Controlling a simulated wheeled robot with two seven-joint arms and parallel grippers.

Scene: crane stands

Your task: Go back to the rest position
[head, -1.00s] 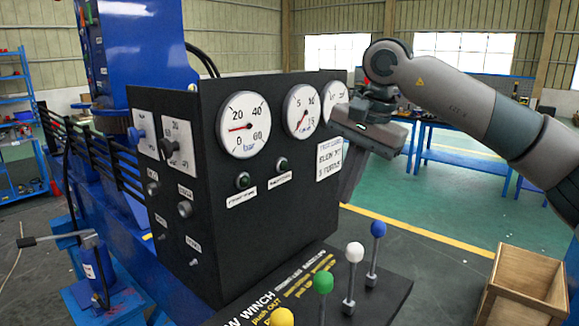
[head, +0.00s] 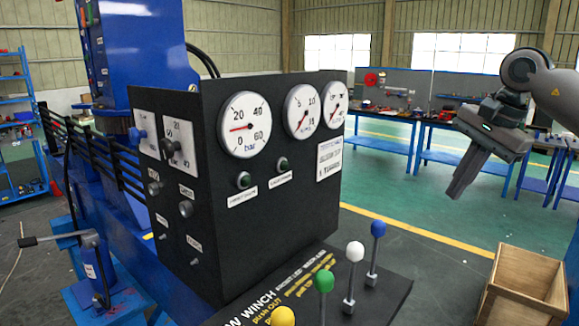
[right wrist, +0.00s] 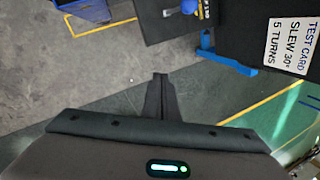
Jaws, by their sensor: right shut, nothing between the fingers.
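My right gripper (head: 462,182) hangs at the right of the head view, pointing down and a little left. Its fingers are together and empty, clear of the control panel. In the right wrist view the shut fingers (right wrist: 160,90) stand over the floor. The black control panel (head: 262,215) with three round gauges stands at the middle of the head view. Its test card (head: 329,158) also shows in the right wrist view (right wrist: 289,45). My left gripper is not in view.
Levers with blue (head: 378,229), white (head: 355,251), green (head: 323,282) and yellow knobs rise from the panel's front shelf. An open wooden crate (head: 522,275) stands at lower right. Blue workbenches (head: 420,158) stand behind. Green floor between panel and crate is clear.

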